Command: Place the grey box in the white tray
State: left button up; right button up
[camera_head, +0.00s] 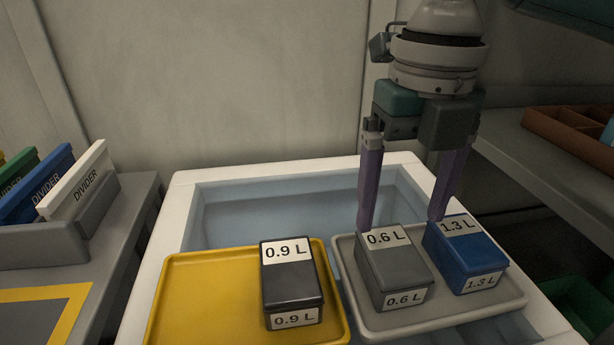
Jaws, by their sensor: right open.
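The grey box (399,275), labelled 0.6 L, sits on a pale grey tray (360,302). No other white tray shows, so I cannot tell whether this pale one is the white tray. My right gripper (402,221) points down at the far end of the grey box with its purple fingers apart. One finger is by the box's far left corner and the other is near the blue box's far left corner. I cannot tell whether either finger touches a box. Nothing is held between them. My left gripper is not in view.
A blue box (464,261), labelled 1.3 L, sits right of the grey box on the same tray. A black box (291,292) stands on a yellow tray (205,295), whose left half is free. Both trays rest over a white-rimmed basin (270,171). Dividers (75,180) stand at left.

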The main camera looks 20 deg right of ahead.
aim_at(393, 251)
jog(key=shift+r, duration=2.05)
